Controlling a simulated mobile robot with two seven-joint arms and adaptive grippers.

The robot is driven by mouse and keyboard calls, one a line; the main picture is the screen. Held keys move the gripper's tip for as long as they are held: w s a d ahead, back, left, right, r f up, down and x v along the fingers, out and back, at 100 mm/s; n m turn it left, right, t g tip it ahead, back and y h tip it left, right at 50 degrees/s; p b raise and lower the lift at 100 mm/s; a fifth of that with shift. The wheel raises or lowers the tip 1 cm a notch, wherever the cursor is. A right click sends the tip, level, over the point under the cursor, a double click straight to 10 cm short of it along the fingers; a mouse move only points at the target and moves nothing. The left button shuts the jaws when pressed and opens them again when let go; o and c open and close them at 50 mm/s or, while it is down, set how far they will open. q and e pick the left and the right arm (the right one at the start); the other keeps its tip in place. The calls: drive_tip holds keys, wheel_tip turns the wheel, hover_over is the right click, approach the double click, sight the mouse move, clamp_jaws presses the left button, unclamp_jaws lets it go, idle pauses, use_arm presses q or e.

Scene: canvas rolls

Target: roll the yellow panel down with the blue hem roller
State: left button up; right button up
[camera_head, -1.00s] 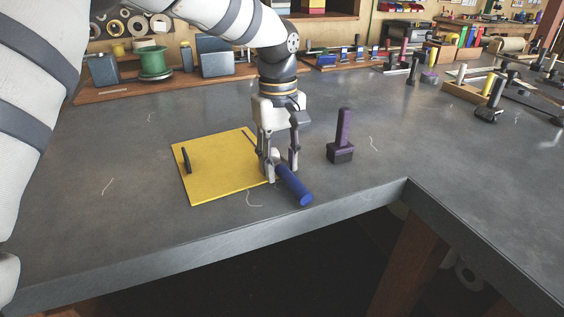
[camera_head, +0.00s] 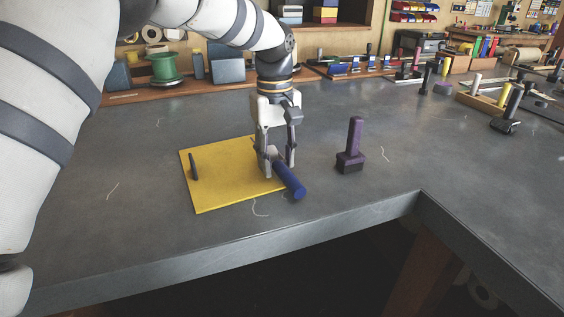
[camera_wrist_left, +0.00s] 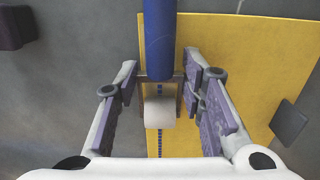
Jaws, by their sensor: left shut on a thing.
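The yellow panel (camera_head: 222,180) lies flat on the grey bench, with a short dark bar (camera_head: 193,166) on its left part. The blue hem roller (camera_head: 292,180) is at the panel's right edge, its blue handle slanting toward the bench's front. My left gripper (camera_head: 276,170) is shut on the roller, low over that edge. In the left wrist view the blue handle (camera_wrist_left: 159,40) points up the picture and the white wheel (camera_wrist_left: 159,112) sits between my fingers, over a dotted blue line on the panel (camera_wrist_left: 265,70). Whether the wheel touches is hard to tell. My right gripper is not in view.
A purple upright-handled tool (camera_head: 351,145) stands on the bench right of the roller. The bench's front edge and inner corner (camera_head: 420,195) are close. A wooden shelf with a green spool (camera_head: 164,66) runs behind. Loose thread bits lie on the bench.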

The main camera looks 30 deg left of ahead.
sight(269, 149)
use_arm(q)
drive_tip(key=shift+w+a+f, duration=0.2)
drive_tip(key=shift+a+f, duration=0.05)
drive_tip(key=shift+a, duration=0.1)
drive_tip(key=shift+a+r, duration=0.1)
drive_tip(key=shift+r, duration=0.05)
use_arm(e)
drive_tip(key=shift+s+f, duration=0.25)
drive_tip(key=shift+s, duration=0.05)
use_arm(q)
drive_tip(key=shift+w+a, duration=0.1)
drive_tip(key=shift+w+a, duration=0.25)
drive_tip(key=shift+w+a+f+b, duration=0.25)
drive_tip(key=shift+w+a+b, duration=0.25)
drive_tip(key=shift+a+b, duration=0.15)
drive_tip(key=shift+a+r, duration=0.2)
drive_tip(key=shift+r, duration=0.05)
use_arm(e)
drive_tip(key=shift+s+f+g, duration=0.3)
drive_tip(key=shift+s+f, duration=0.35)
use_arm(q)
drive_tip(key=shift+w, duration=0.1)
